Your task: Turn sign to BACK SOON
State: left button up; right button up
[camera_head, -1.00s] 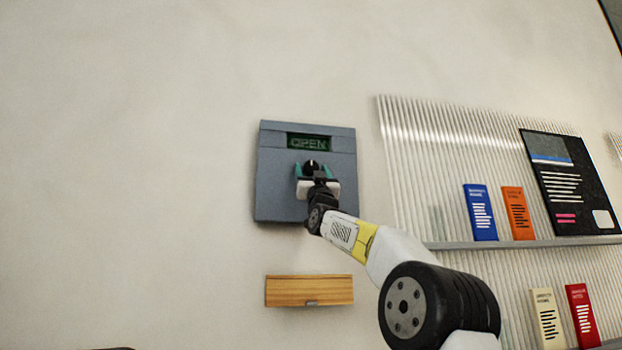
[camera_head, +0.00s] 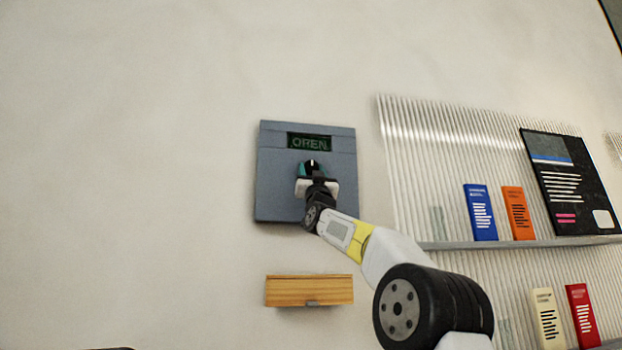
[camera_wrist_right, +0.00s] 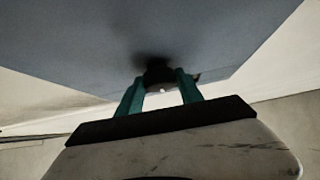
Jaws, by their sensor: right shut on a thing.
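The sign (camera_head: 280,185) is a blue-grey panel on the wall, with a dark window (camera_head: 309,142) near its top that reads OPEN in green. A round black knob (camera_head: 312,167) with a white mark at its top sits below the window. My right gripper (camera_head: 311,170) reaches it from below right, its teal fingers shut on the knob. In the right wrist view the two teal fingers (camera_wrist_right: 160,88) stand on either side of the dark knob (camera_wrist_right: 159,73), under the grey panel (camera_wrist_right: 90,35). The fingers hide part of the knob. My left gripper is out of view.
A small wooden box (camera_head: 309,290) is on the wall below the sign. To the right, a ribbed panel with a shelf (camera_head: 520,243) holds a blue book (camera_head: 479,213), an orange book (camera_head: 518,213) and a black poster (camera_head: 570,185). The wall left of the sign is bare.

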jog(key=m+h, duration=0.7)
jog(key=shift+s+a+m, duration=0.1)
jog(key=shift+a+m, duration=0.2)
jog(key=shift+m, duration=0.1)
jog(key=shift+m+g+h, duration=0.65)
jog(key=shift+m+h, duration=0.6)
jog(key=shift+m, duration=0.15)
jog(key=shift+m+g+h, duration=0.65)
jog(key=shift+m+h, duration=0.6)
jog(key=shift+m, duration=0.15)
jog(key=shift+r+m, duration=0.1)
jog(key=shift+m, duration=0.2)
jog(key=o, duration=1.3)
jog(key=shift+s, duration=0.15)
